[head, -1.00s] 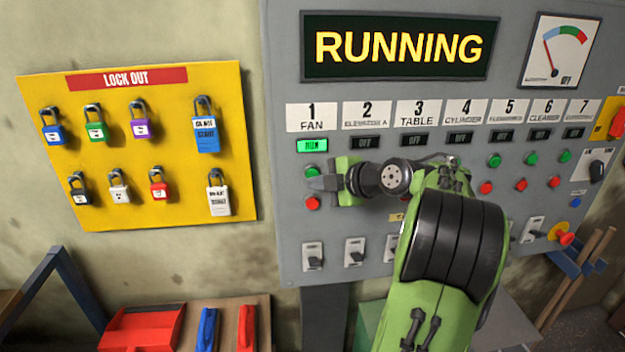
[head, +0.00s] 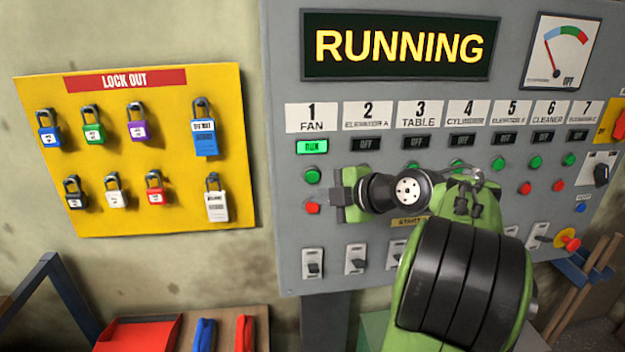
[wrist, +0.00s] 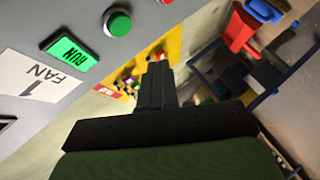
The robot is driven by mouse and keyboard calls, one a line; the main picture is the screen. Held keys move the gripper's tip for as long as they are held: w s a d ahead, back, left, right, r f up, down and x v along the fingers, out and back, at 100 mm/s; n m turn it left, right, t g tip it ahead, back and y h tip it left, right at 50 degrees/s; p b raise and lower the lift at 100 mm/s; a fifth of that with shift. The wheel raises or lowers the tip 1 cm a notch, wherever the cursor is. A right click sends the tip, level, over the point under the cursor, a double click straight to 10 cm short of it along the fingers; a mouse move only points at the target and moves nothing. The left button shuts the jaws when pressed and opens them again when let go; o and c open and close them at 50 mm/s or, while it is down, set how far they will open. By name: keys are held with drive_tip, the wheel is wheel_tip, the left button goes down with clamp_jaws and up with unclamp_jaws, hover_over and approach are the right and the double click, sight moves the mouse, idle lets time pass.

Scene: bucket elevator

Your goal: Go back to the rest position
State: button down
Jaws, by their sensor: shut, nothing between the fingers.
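My gripper (head: 335,196) is in front of the grey control panel (head: 284,255) in the head view, between the fan column's buttons and the column to its right. Its fingers are together with nothing between them. In the wrist view the closed fingers (wrist: 156,88) point away from the panel face, toward the yellow lockout board. The fan's green button (head: 312,176) and red button (head: 313,208) show just left of the fingertips. The fan indicator (head: 312,146) is lit green and reads RUN. My green arm hides several buttons and switches in the middle of the panel.
The big display (head: 398,46) reads RUNNING. The yellow lockout board (head: 150,215) with several padlocks hangs on the wall at left. A red dustpan (head: 138,336) and brush handles are below it. A red emergency knob (head: 569,239) sticks out at lower right. Open wall lies between board and panel.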

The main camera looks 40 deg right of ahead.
idle(0.5)
drive_tip(key=a+f+m+g, duration=0.2)
drive_tip(key=a+m, duration=0.1)
drive_tip(key=a, duration=0.6)
drive_tip(key=a+f+m+g, duration=0.2)
drive_tip(key=a, duration=0.7)
drive_tip(key=s+a+f+m+g, duration=0.1)
drive_tip(key=s+a+f+m, duration=0.1)
drive_tip(key=s, duration=0.4)
drive_tip(key=s+a+f+m+g, duration=0.1)
drive_tip(key=s+a+f+m, duration=0.1)
drive_tip(key=s+m, duration=0.3)
drive_tip(key=s+a+f+m+g+h, duration=0.1)
drive_tip(key=s+a+f+m, duration=0.2)
drive_tip(key=s, duration=0.4)
drive_tip(key=shift+a, duration=0.3)
drive_tip(key=shift+f, duration=0.1)
drive_tip(key=shift+a, duration=0.1)
